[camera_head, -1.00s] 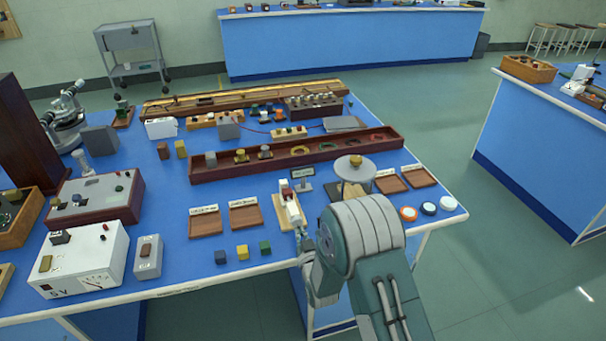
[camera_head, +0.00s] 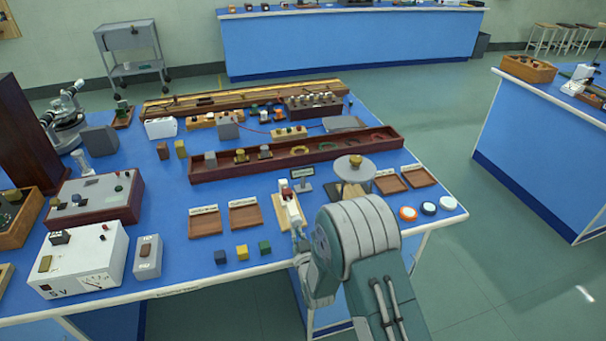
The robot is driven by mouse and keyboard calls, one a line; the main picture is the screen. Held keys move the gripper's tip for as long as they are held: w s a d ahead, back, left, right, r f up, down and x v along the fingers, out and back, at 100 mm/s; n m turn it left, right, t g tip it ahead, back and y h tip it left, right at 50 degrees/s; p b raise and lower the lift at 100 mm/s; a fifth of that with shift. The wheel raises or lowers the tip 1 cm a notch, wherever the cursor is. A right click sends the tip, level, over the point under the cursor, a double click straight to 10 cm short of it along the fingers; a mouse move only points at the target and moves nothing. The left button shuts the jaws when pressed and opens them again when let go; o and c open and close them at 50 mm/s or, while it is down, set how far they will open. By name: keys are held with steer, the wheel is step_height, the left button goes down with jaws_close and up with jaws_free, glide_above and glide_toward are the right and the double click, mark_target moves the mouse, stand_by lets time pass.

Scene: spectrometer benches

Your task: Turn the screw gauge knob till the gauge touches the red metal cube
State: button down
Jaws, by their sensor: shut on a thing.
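The screw gauge (camera_head: 290,208) is a small white device with red parts, on a pale wooden base (camera_head: 278,207) near the front edge of the blue bench. My gripper (camera_head: 298,236) is at the near end of the gauge and shut on what appears to be its knob. The knob is mostly hidden by my gripper and too small to make out. A small red shape (camera_head: 286,195) shows at the gauge's far end and may be the red metal cube. I cannot tell whether the gauge touches it.
Blue, yellow and green cubes (camera_head: 242,252) stand left of the gauge. Wooden trays (camera_head: 206,223) lie behind them. A round stand (camera_head: 353,170) and several round discs (camera_head: 408,214) are to the right. A long wooden trough (camera_head: 240,176) lies behind.

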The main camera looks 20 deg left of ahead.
steer(key=shift+a+r, duration=0.15)
steer(key=shift+f, duration=0.4)
steer(key=shift+v, duration=3.1)
steer(key=shift+f, duration=0.1)
steer(key=shift+w+d+x, duration=0.1)
steer(key=shift+d+x, duration=0.1)
steer(key=shift+x, duration=0.85)
steer(key=shift+w+d+x, duration=0.15)
steer(key=shift+d+x, duration=0.05)
steer(key=shift+x, duration=0.8)
steer(key=shift+w+d+x, duration=0.1)
steer(key=shift+d+x, duration=0.1)
steer(key=shift+x, duration=0.85)
steer(key=shift+a+r, duration=0.1)
steer(key=shift+r, duration=0.4)
steer(key=shift+s+a+r, duration=0.2)
steer(key=shift+s+a, duration=0.05)
steer(key=shift+a, duration=0.25)
